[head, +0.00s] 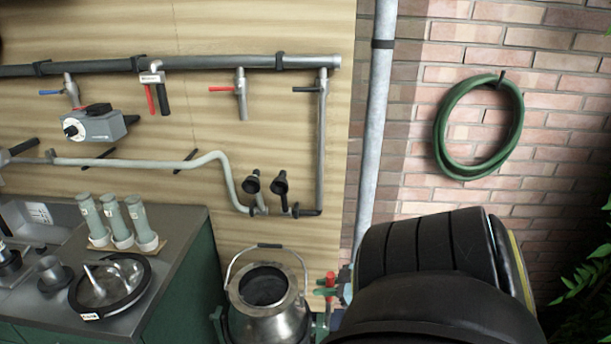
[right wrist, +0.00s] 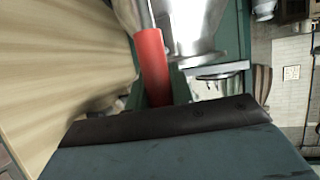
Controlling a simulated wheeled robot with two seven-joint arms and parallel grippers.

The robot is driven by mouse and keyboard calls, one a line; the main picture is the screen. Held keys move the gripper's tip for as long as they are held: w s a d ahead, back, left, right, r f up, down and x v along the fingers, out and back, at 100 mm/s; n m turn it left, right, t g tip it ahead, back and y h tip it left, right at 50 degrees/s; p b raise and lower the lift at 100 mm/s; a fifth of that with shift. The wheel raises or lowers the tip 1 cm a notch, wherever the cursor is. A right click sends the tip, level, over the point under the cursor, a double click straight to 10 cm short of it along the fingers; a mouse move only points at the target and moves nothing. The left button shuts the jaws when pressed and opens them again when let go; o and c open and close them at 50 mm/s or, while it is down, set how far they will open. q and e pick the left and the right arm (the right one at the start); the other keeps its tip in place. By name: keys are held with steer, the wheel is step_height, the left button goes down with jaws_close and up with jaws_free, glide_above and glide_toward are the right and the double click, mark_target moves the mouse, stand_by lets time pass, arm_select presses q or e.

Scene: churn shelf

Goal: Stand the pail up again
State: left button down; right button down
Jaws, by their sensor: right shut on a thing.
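A shiny metal pail (head: 265,290) with a wide open mouth stands by the end of the counter in the head view. It looks upright, its wire handle (head: 268,246) raised over the mouth; its lower part is out of frame. My right arm covers the lower right, and my right gripper (head: 338,292) shows only partly beside the pail. It is shut on a red grip (right wrist: 152,65), which also shows in the head view (head: 330,282). What the grip belongs to is unclear. Shiny metal (right wrist: 195,25) shows behind it in the right wrist view. My left gripper is out of view.
The counter (head: 178,235) at left carries several grey-green cylinders (head: 117,222) and a round dish (head: 110,280). A pipe with taps (head: 200,63) crosses the wooden board. A vertical pipe (head: 373,140) and a green hose (head: 440,130) are on the right.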

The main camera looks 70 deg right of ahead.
steer(key=shift+d, duration=0.3)
steer(key=shift+d+r, duration=0.1)
steer(key=c, duration=1.2)
jaws_free()
steer(key=shift+c, duration=0.2)
steer(key=p+v, duration=0.2)
steer(key=v, duration=1.1)
